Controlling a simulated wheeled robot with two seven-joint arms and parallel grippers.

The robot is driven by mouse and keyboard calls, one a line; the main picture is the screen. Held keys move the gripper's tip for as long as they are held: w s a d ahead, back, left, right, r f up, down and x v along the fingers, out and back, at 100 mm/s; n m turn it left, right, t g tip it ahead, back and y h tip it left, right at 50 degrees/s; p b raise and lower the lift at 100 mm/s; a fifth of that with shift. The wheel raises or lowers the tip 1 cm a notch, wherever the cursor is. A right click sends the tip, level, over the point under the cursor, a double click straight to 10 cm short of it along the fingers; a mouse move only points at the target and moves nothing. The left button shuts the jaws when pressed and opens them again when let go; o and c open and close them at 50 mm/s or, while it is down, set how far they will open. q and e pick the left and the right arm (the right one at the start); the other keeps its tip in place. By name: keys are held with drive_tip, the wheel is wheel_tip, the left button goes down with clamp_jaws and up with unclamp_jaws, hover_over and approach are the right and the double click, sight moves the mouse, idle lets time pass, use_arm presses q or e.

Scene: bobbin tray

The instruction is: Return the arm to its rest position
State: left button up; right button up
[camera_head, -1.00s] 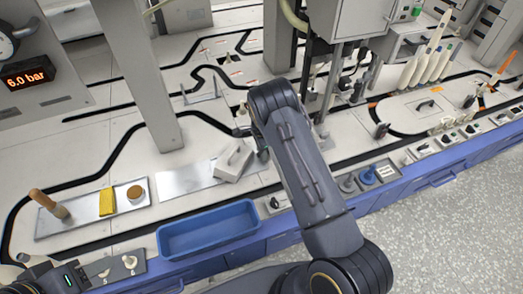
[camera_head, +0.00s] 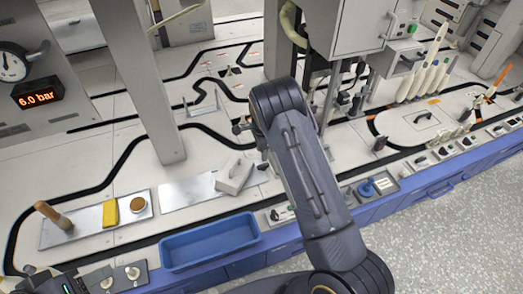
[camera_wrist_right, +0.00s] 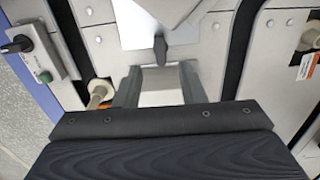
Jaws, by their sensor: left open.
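My right arm (camera_head: 300,165) rises from the bottom of the head view and bends at a dark elbow near the middle. Its gripper is mostly hidden there. In the right wrist view the right gripper (camera_wrist_right: 160,88) has its two grey fingers apart, with a pale flat surface showing between them and nothing clearly held. A dark knob stands just beyond the fingertips. My left gripper (camera_head: 32,274) is at the bottom left corner of the head view, partly cut off by the edge. It is open, beside a small panel with white knobs (camera_head: 115,279).
A blue tray (camera_head: 210,262) sits at the front edge. Left of it, a metal plate (camera_head: 80,232) carries a wooden-handled tool (camera_head: 52,213), a yellow block (camera_head: 110,213) and a round brown-topped piece (camera_head: 138,204). A white wedge-shaped block (camera_head: 234,174) lies near my forearm. A grey pillar (camera_head: 140,80) stands behind.

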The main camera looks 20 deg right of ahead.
drive_tip(key=s+a+r+n+t+y, duration=0.15)
drive_tip(key=s+r+n, duration=0.25)
drive_tip(key=s+r, duration=0.6)
drive_tip(key=s+r+n+t+y, duration=0.25)
drive_tip(key=s+r, duration=0.35)
drive_tip(key=r, duration=0.8)
drive_tip(key=s+a+r+n+t, duration=0.1)
drive_tip(key=s+a+n, duration=0.3)
drive_tip(key=s, duration=0.6)
drive_tip(key=s+a+r+n+t, duration=0.1)
drive_tip(key=s+a+r+n, duration=0.1)
drive_tip(key=s+n, duration=0.65)
wheel_tip(320, 180, up, 30)
drive_tip(key=s+m+p, duration=0.1)
drive_tip(key=p, duration=2.9)
drive_tip(key=shift+d+m, duration=0.15)
drive_tip(key=shift+m, duration=0.25)
drive_tip(key=shift+r, duration=0.1)
